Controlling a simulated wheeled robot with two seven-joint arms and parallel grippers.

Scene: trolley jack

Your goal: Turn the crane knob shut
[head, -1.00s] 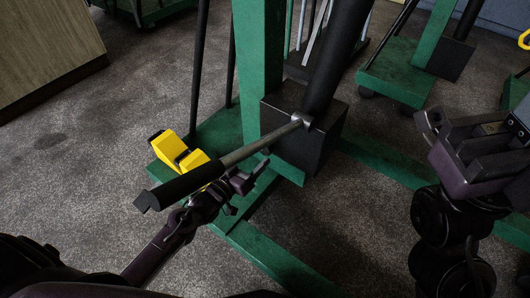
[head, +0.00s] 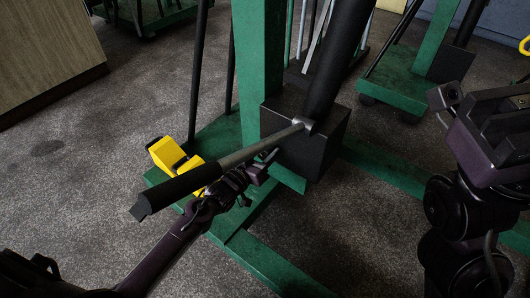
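The crane has a green upright post (head: 257,70) and a thick black cylinder (head: 338,55) rising from a black block (head: 327,145). A grey lever with a black grip (head: 175,190) slopes from a silver joint (head: 304,124) on the block down to the left. I cannot make out the knob clearly. My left gripper (head: 266,165) is just below the lever's middle, left of the block; whether its fingers are open or touch anything is unclear. My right gripper (head: 492,125) is raised at the right edge, away from the crane; its finger gap is not clear.
A yellow part (head: 168,154) sits on the green base behind the lever. Green base legs (head: 262,262) run across the floor. Another green stand (head: 408,72) is at the back right, and a wooden cabinet (head: 45,45) is at top left. The grey floor at left is clear.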

